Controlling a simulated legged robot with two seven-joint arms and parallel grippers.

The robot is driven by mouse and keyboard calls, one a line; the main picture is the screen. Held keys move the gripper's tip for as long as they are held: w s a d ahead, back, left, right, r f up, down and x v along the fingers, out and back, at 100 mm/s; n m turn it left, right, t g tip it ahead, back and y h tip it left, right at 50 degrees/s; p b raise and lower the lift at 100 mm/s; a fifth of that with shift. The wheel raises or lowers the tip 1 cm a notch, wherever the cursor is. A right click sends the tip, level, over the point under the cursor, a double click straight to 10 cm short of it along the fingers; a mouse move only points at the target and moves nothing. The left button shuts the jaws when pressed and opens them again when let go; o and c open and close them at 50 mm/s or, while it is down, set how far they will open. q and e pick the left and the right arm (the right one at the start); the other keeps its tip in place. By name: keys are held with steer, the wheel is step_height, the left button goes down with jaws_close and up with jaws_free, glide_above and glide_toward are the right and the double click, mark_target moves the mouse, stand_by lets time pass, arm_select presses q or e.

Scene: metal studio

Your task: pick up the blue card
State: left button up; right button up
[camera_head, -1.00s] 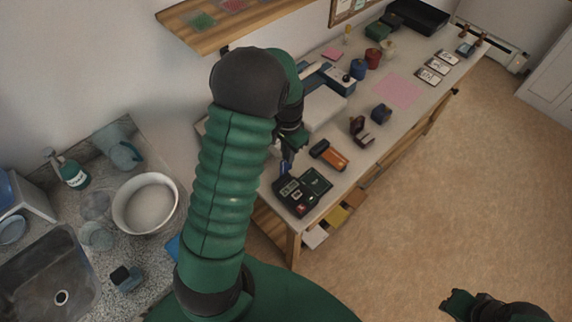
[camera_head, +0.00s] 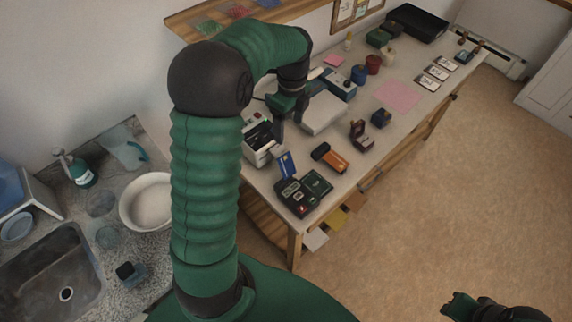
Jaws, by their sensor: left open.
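The blue card (camera_head: 286,164) stands upright, slightly tilted, at the back of the black card terminal (camera_head: 304,192) near the table's front end. Its lower edge is hidden in or behind the terminal. My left gripper (camera_head: 288,117) is open and empty above the table, up and behind the card in the picture, apart from it. My arm hides part of the table's left side. Part of my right gripper (camera_head: 458,305) shows at the bottom right, far from the card; its jaws cannot be made out.
A white label printer (camera_head: 258,140) stands left of the card. An orange and black device (camera_head: 329,157) lies to the right, with a dark red box (camera_head: 361,135) beyond. A white flat device (camera_head: 323,114) is behind. A pink sheet (camera_head: 397,96) lies on the table.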

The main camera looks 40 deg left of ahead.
arm_select(q)
steer(key=m, duration=0.3)
glide_above(285, 159)
steer(key=f, duration=1.1)
steer(key=shift+w, duration=0.4)
steer(key=f, duration=0.2)
steer(key=s+f, duration=0.1)
steer(key=f, duration=0.1)
steer(key=shift+d+f, duration=0.1)
steer(key=shift+f, duration=0.15)
steer(key=shift+w+f, duration=0.15)
steer(key=shift+f, duration=0.35)
steer(key=shift+a, duration=0.2)
steer(key=shift+c, duration=0.6)
steer(key=c, duration=0.5)
steer(key=shift+d, duration=0.1)
steer(key=c, duration=0.8)
arm_select(e)
steer(key=shift+d, duration=0.3)
